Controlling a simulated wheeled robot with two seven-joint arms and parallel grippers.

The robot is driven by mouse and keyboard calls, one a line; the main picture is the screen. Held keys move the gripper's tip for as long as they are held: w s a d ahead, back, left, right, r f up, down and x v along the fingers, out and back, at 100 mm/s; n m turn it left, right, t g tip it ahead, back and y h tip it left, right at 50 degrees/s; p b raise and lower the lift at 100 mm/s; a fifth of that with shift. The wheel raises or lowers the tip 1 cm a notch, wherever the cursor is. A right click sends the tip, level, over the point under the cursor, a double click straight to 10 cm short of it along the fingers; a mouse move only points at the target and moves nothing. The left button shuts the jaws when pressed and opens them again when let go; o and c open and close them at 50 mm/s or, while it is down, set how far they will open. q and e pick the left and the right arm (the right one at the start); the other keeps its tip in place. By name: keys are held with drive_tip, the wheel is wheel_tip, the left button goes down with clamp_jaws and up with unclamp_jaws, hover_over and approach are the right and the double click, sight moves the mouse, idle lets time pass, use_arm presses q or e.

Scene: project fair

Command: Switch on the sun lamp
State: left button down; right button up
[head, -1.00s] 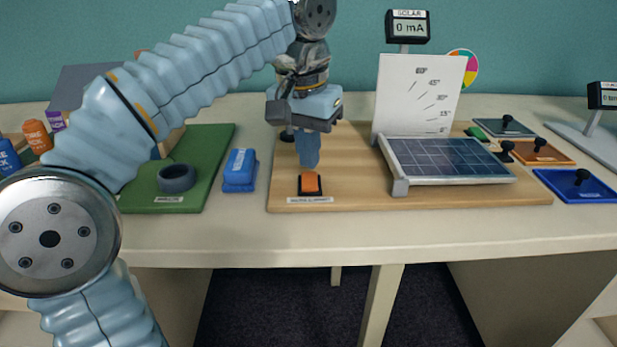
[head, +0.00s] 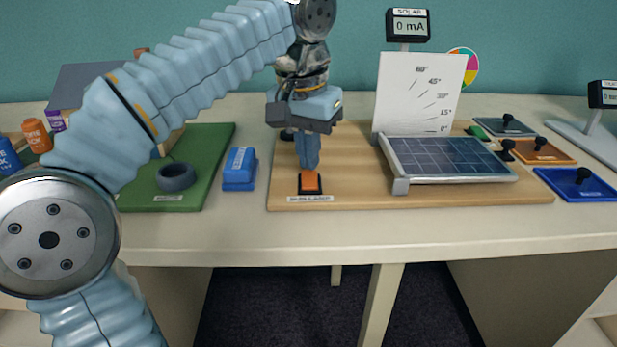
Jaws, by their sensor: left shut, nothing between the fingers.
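An orange rocker switch (head: 311,183) in a black frame sits at the front left of a wooden board (head: 450,197). A label reading "SUN LAMP" (head: 310,198) lies in front of it. My left gripper (head: 309,166) points straight down with its fingers shut and empty. The fingertips are just above or at the rear edge of the switch; I cannot tell whether they touch it. The lamp itself is not clearly visible; my left arm covers the area behind the switch. A meter marked "SOLAR" (head: 408,26) reads 0 mA. My right gripper is not in view.
A tilted solar panel (head: 450,160) and a white angle card (head: 418,90) stand on the board. A blue block (head: 240,169) and a green board (head: 215,150) with a dark ring (head: 176,177) are to the left. Coloured plates with black knobs lie at right, including a blue one (head: 560,180).

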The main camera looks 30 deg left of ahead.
sight(309, 174)
use_arm(q)
drive_tip(key=shift+f+b, duration=0.4)
drive_tip(key=shift+f, duration=0.2)
wheel_tip(309, 174, up, 3)
drive_tip(key=p, duration=0.3)
wheel_tip(309, 174, up, 2)
drive_tip(key=shift+r, duration=1.05)
